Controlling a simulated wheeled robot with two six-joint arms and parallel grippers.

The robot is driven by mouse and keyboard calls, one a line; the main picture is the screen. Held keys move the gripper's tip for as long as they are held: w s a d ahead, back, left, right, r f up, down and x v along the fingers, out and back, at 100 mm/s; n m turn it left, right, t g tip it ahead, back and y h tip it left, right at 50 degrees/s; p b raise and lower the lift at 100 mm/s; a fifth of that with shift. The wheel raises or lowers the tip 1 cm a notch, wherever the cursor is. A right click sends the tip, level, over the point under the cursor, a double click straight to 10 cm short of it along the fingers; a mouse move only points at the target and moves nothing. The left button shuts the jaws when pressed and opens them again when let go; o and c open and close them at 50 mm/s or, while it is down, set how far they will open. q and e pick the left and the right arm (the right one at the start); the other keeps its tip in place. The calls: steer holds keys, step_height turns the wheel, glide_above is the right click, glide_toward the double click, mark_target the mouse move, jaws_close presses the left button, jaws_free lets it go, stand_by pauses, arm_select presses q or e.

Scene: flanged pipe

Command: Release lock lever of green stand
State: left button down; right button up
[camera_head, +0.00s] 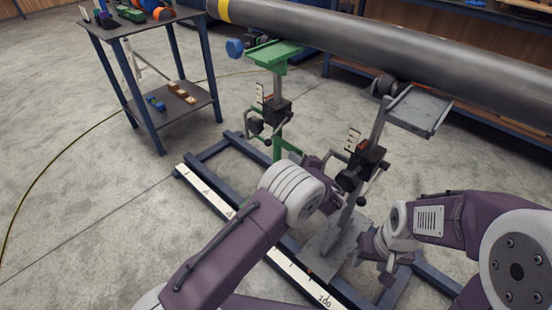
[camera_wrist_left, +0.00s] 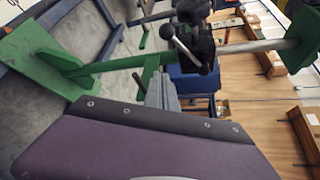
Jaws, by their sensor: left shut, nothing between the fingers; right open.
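The green stand (camera_head: 274,58) stands upright under the pipe, with a black clamp block (camera_head: 276,112) on its post. A lever with a dark end (camera_head: 254,126) sticks out from the block's left side. In the left wrist view the green stand (camera_wrist_left: 110,65) lies sideways, and its black clamp (camera_wrist_left: 203,45) carries a lever with a round black knob (camera_wrist_left: 166,32). My left gripper (camera_wrist_left: 160,76) is shut and empty, just below the clamp there and seemingly apart from the lever. In the head view my left wrist partly hides it. My right gripper (camera_head: 386,272) is open and empty at the lower right.
A long grey pipe (camera_head: 400,50) lies across the stands. A grey stand (camera_head: 420,110) with its own black clamp stands to the right. A blue floor frame with a white scale (camera_head: 215,200) is below. A tool cart (camera_head: 150,90) is at the left.

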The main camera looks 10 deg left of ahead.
mark_target(277, 130)
arm_select(q)
steer(key=shift+d+f, duration=0.15)
steer(key=w+a+b, duration=0.5)
steer(key=w+a, duration=0.1)
steer(key=a, duration=0.1)
steer(key=shift+a+f+b, duration=0.2)
steer(key=shift+f+b, duration=0.05)
steer(key=shift+b, duration=0.05)
stand_by(0.3)
